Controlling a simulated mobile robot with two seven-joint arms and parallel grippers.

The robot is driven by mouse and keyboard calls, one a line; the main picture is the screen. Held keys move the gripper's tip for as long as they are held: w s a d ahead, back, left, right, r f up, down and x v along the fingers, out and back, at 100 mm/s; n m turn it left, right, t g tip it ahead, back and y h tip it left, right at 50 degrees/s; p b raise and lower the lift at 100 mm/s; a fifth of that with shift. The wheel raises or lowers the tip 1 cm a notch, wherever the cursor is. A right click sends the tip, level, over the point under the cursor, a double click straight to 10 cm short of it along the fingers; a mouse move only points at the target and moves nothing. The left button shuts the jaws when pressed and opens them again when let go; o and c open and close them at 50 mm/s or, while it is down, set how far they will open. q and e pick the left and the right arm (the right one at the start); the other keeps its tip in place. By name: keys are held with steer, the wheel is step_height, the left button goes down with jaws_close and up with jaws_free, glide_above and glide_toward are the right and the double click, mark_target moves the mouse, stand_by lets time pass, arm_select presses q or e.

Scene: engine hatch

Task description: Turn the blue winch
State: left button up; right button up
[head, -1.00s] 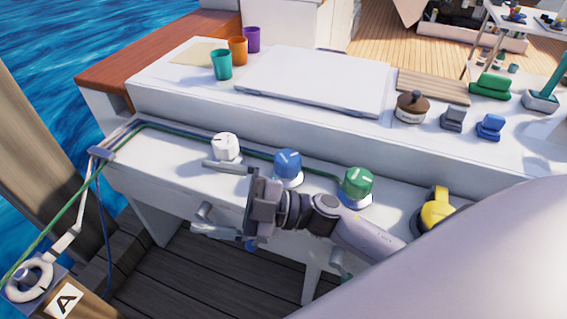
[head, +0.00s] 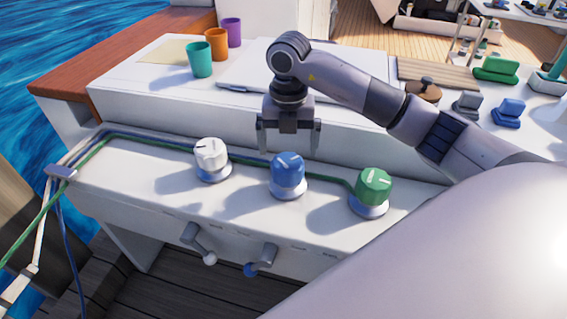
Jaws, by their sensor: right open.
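The blue winch (head: 288,172) stands on the white ledge between the white winch (head: 211,156) and the green winch (head: 373,187). It has a blue cap with a white mark and a pale base. My right gripper (head: 288,148) points down with its two fingers spread, just above and behind the blue winch in the picture. It looks empty; I cannot tell whether the fingers touch the cap. My left gripper is not in view.
Ropes (head: 130,133) run along the ledge behind the winches. Crank handles (head: 262,260) hang on the front face. Cups (head: 200,59), a large white hatch (head: 240,72) and blue (head: 508,113) and green (head: 496,70) fittings sit on the upper deck.

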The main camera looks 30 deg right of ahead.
mark_target(288, 161)
step_height(288, 161, down, 6)
steer(key=shift+s+a+f+b, duration=0.1)
steer(key=shift+f+b, duration=0.15)
steer(key=shift+b, duration=0.1)
steer(key=c, duration=1)
